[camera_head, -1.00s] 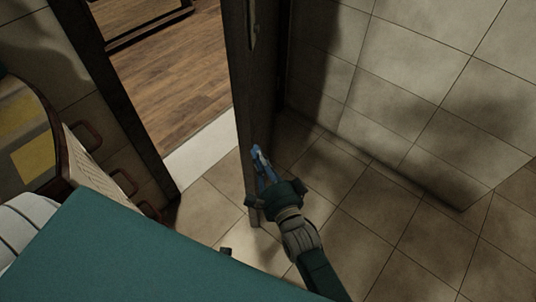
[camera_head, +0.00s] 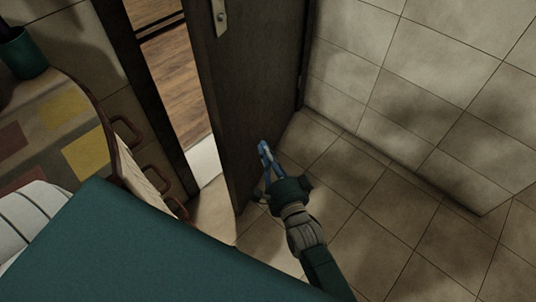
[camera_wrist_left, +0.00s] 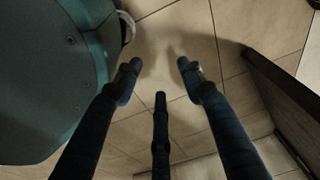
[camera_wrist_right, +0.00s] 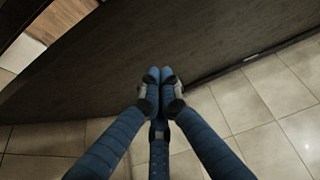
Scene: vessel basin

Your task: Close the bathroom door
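The dark bathroom door (camera_head: 255,85) stands partly open in the head view, with a narrow gap to its frame (camera_head: 145,95) on the left. A metal handle plate (camera_head: 219,15) shows near the top of the picture. My right gripper (camera_head: 265,149) is low beside the door's face. In the right wrist view its fingertips (camera_wrist_right: 160,76) are together with nothing seen between them, close against the door panel (camera_wrist_right: 120,70); contact is hard to tell. My left gripper (camera_wrist_left: 160,76) is open and empty above the floor in the left wrist view. It is hidden in the head view.
A wooden floor (camera_head: 170,75) lies beyond the doorway. A cabinet with curved handles (camera_head: 160,155) and a patterned top (camera_head: 50,125) stands left of the doorway. A tiled wall (camera_head: 430,90) is at right, with clear tiled floor (camera_head: 400,235) below. A dark panel (camera_wrist_left: 280,100) is right of my left gripper.

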